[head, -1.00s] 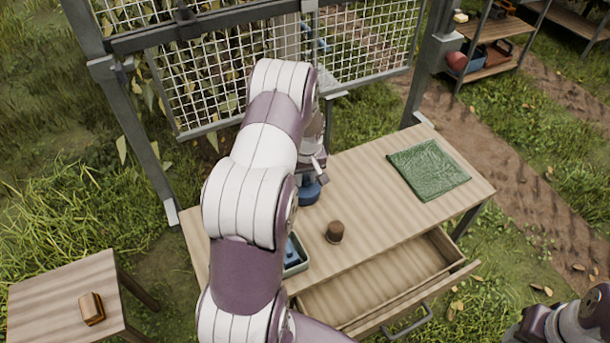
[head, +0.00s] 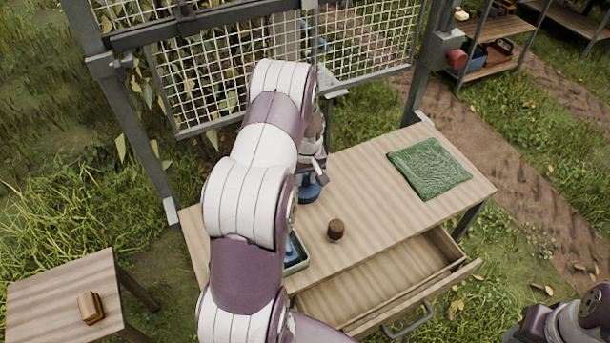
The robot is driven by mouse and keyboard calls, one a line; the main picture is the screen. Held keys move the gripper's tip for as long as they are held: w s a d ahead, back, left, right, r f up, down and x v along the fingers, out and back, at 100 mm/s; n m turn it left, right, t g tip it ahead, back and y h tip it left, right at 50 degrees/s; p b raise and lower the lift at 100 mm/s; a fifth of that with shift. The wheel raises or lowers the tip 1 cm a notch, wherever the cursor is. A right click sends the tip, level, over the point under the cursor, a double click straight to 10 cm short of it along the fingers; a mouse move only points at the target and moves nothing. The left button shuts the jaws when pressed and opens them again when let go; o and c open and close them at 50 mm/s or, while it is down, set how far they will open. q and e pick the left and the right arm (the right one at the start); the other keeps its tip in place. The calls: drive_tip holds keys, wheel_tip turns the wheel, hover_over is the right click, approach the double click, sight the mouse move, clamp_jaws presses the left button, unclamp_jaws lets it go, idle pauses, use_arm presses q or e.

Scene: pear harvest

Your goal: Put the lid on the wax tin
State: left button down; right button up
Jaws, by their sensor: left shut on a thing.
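A round blue tin (head: 309,193) stands on the wooden table (head: 365,190), near its back edge. My left gripper (head: 310,177) is just above it, shut on a blue piece that looks like the lid. My left arm and wrist hide most of the fingers and the left side of the tin. I cannot tell whether the lid touches the tin or sits level on it. My right gripper is out of view; only part of my right arm shows at the lower right corner.
A small brown cylinder (head: 336,230) stands on the table, right of a tray (head: 298,266) holding something blue, partly hidden by my arm. A green folded cloth (head: 429,168) lies at right. The front drawer (head: 385,290) is open and looks empty. A side table (head: 50,298) holds a brown block (head: 91,307).

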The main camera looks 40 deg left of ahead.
sight(306, 189)
use_arm(q)
drive_tip(key=c, duration=1.2)
unclamp_jaws()
drive_tip(key=shift+o, duration=0.2)
wheel_tip(306, 189, up, 11)
drive_tip(key=d+p, duration=0.1)
drive_tip(key=p, duration=0.7)
drive_tip(key=shift+s, duration=0.45)
drive_tip(key=shift+f, duration=0.1)
